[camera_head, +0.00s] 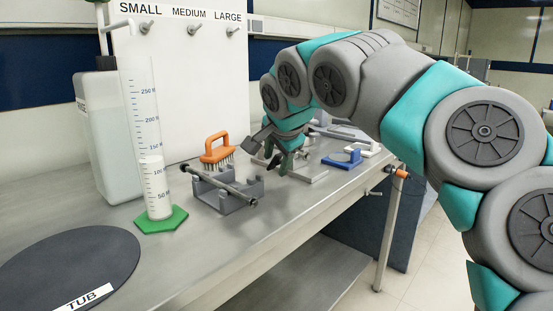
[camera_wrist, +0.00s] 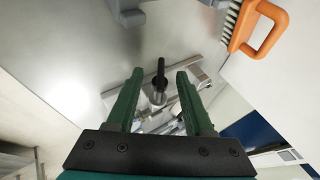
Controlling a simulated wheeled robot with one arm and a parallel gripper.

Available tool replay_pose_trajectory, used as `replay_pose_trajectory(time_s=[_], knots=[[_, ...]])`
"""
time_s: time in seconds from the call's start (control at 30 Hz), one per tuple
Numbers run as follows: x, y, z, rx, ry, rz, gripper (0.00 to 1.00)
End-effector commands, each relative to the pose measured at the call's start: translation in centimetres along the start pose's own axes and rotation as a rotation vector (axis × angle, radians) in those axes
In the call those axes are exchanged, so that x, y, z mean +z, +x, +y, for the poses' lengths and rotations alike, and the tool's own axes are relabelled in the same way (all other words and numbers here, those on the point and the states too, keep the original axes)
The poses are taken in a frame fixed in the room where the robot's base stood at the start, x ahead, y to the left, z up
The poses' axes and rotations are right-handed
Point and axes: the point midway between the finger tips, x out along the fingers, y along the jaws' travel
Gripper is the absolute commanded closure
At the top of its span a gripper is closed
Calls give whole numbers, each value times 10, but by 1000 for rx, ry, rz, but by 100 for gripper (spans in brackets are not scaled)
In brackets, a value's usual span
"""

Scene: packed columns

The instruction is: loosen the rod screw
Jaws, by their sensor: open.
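My gripper (camera_head: 272,158) is open and points down over the bench, just right of the orange-handled brush. In the wrist view my gripper (camera_wrist: 159,74) has its two green fingers apart. A short upright-looking rod with a dark end (camera_wrist: 160,72) shows between the fingertips, with a grey metal part around its base. I cannot tell whether it is the rod screw or how far below the fingers it is. No contact with the fingers is visible. In the head view a low grey metal piece (camera_head: 306,177) lies beneath and right of my gripper.
A grey cradle (camera_head: 236,197) with a dark-ended rod across it stands left of my gripper. A blue block (camera_head: 342,159) sits to the right. The bench's front left is clear beside the dark TUB disc (camera_head: 70,265).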

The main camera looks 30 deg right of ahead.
Motion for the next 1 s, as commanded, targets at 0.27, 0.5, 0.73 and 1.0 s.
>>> replay_pose_trajectory(time_s=[0.27, 0.5, 0.73, 1.0], knots=[[0, 0, 0, 0, 0, 0, 69], [0, 0, 0, 0, 1, 0, 96], [0, 0, 0, 0, 0, 0, 100], [-1, 1, 0, 5, 0, 2, 100]])
